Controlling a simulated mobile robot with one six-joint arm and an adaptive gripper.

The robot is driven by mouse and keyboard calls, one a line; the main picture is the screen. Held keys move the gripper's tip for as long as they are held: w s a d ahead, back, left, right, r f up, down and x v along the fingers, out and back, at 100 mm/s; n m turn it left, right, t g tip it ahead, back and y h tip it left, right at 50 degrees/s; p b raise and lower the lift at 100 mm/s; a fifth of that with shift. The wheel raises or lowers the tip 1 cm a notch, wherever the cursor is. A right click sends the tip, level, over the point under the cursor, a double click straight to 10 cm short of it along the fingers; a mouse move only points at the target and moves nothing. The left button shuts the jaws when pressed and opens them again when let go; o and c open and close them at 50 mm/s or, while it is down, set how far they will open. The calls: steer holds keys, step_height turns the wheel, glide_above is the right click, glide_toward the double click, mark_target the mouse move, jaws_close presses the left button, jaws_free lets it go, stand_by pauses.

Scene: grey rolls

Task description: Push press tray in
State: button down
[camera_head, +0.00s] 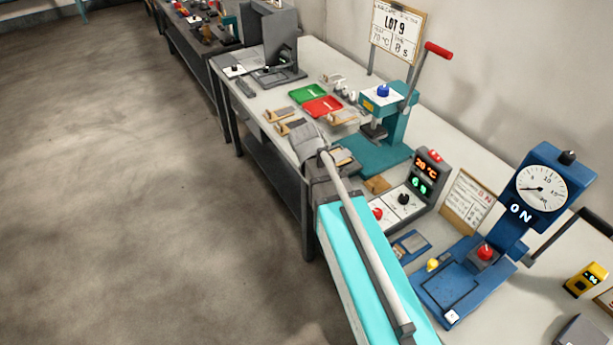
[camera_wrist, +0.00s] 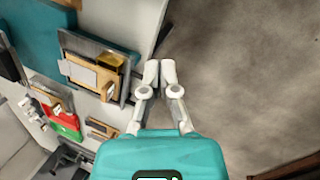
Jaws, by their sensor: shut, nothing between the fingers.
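The press tray is a grey metal plate (camera_wrist: 72,40) bearing a tan wooden frame with a pale panel and a yellow piece in the wrist view. It lies against the teal press base (camera_wrist: 35,30) and sticks out towards the table edge. In the head view the teal press (camera_head: 385,150) stands on the bench with a red-handled lever; the tray is partly hidden by my arm. My gripper (camera_wrist: 160,72) is shut and empty. Its fingertips appear right of the tray in the wrist view, apart from it, near the table edge.
Green (camera_head: 307,93) and red (camera_head: 322,106) trays and tan-handled tools lie behind my arm. A control box (camera_head: 410,195) with red digits and a blue gauge press (camera_head: 540,185) stand on the near bench. The floor (camera_head: 130,190) at left is clear.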

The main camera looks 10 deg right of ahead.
mark_target(348, 153)
steer(key=w+a+f+n+t+h+b, duration=0.1)
steer(key=w+a+f+n+h+b, duration=0.1)
steer(key=w+n, duration=0.4)
steer(key=w+a+f+n+t+h+b, duration=0.1)
steer(key=w+a+n+t+h+b, duration=0.1)
steer(key=w+a+n+b, duration=0.3)
steer(key=w+a+n, duration=0.2)
steer(key=n, duration=0.1)
steer(key=shift+w+f+h, duration=0.3)
steer(key=shift+f+h, duration=0.1)
steer(key=shift+b, duration=0.3)
steer(key=b+x, duration=0.7)
steer(key=x, duration=0.3)
steer(key=shift+d, duration=0.15)
steer(key=w+d, duration=0.2)
steer(key=d, duration=0.3)
steer(key=w+d, duration=0.2)
steer(key=d, duration=0.3)
steer(key=w+d, duration=0.2)
steer(key=d, duration=0.3)
steer(key=shift+w+d, duration=0.2)
steer(key=shift+d, duration=0.15)
steer(key=shift+d+r, duration=0.1)
